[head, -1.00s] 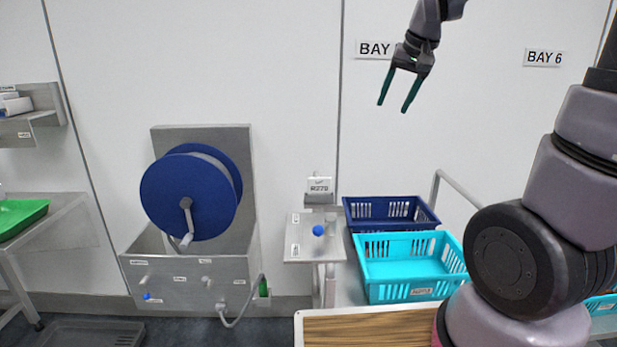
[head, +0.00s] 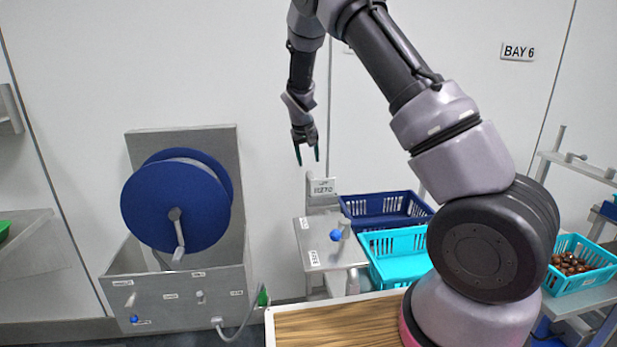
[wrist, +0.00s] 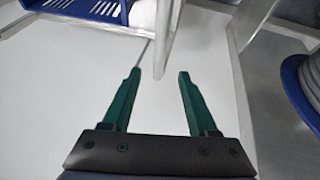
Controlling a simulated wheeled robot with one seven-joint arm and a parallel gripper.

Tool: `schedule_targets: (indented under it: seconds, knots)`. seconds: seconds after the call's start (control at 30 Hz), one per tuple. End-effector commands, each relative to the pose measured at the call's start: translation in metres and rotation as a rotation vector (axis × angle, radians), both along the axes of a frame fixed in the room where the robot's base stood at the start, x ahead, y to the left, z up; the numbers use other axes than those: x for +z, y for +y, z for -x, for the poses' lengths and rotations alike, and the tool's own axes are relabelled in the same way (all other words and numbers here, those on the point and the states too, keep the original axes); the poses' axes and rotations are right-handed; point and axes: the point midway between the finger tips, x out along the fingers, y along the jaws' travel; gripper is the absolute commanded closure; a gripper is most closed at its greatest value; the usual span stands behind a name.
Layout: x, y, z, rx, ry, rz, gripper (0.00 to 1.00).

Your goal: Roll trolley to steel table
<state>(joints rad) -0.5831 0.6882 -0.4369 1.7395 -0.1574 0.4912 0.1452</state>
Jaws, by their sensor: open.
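My gripper (head: 306,155) is open and empty, pointing down in front of the white wall. It is above the small steel stand in the head view. In the wrist view my gripper (wrist: 160,72) has its green fingers apart, with a pale upright post (wrist: 168,32) just beyond the tips. The trolley appears to be the low frame under a navy crate (head: 385,207) and a turquoise crate (head: 392,252); my arm hides much of it. A steel table (head: 35,243) stands at the left edge, with part of a green tray (head: 4,230) on it.
A blue hose reel (head: 168,205) sits over a steel trough (head: 180,295) on the left. A small steel stand (head: 318,258) with a blue knob (head: 335,236) is beside the crates. A steel rack (head: 585,297) at right holds a turquoise crate of dates (head: 590,277).

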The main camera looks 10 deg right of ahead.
Motion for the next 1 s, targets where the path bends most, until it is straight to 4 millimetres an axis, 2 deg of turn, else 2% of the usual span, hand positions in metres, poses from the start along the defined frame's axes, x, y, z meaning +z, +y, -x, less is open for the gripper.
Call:
schedule_targets:
  seconds: [0.3, 0.5, 0.9, 0.97, 1.0]
  knots:
    - [-0.056, -0.012, -0.022, -0.004, 0.004, 0.000, 0.41]
    - [-0.079, -0.016, -0.032, -0.003, 0.004, -0.001, 0.41]
    - [-0.086, -0.017, -0.035, -0.002, 0.002, -0.002, 0.41]
    - [-0.086, -0.017, -0.035, -0.002, 0.002, -0.002, 0.60]
    - [-0.086, -0.017, -0.035, -0.002, 0.002, -0.002, 0.75]
